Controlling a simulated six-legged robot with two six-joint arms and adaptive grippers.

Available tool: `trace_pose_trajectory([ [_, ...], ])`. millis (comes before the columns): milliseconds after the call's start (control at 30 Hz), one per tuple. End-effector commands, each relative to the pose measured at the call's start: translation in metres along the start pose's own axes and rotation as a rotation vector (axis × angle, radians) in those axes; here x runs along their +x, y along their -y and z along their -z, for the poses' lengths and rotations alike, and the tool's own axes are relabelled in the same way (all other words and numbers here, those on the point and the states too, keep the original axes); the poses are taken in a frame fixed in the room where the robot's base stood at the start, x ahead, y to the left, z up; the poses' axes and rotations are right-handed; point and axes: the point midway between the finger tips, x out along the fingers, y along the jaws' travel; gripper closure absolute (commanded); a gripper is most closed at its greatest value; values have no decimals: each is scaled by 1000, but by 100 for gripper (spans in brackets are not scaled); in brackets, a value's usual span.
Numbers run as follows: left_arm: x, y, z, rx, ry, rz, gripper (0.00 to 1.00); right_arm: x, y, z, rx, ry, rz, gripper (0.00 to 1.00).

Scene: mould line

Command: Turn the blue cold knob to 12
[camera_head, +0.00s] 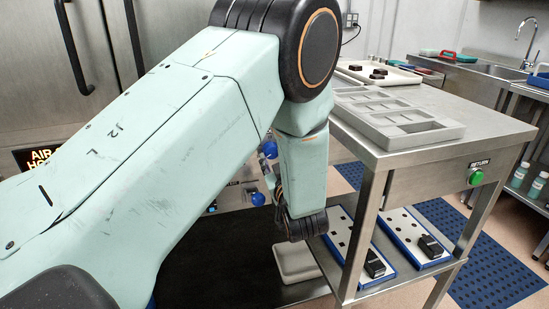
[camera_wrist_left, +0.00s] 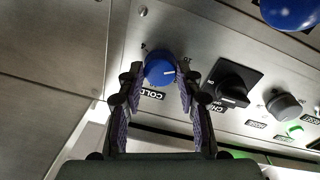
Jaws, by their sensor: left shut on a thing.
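The blue cold knob (camera_wrist_left: 159,68) is on the metal panel in the left wrist view, above a black label reading COLD (camera_wrist_left: 153,94). A short white mark on its face points right. Small markings around it are too small to read surely. My left gripper (camera_wrist_left: 159,74) has a finger on each side of the knob and is shut on it. In the head view my left arm covers most of the panel, and the knob cannot be surely made out there. My right gripper is in neither view.
A black switch (camera_wrist_left: 232,82) and a grey knob (camera_wrist_left: 284,106) sit right of the cold knob. A blue ball (camera_wrist_left: 290,12) sticks out at upper right. A steel table (camera_head: 455,120) with grey trays (camera_head: 440,131) stands close on the right in the head view.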

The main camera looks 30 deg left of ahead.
Motion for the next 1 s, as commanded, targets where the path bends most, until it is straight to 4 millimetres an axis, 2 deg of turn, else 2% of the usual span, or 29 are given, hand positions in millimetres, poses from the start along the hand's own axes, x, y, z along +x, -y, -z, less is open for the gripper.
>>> trace_pose_trajectory([
  [100,1,0,2,0,-5,1,96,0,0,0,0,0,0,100],
  [467,1,-1,4,74,-2,3,96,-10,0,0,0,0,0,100],
  [1000,2,-2,8,533,19,13,96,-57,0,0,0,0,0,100],
])
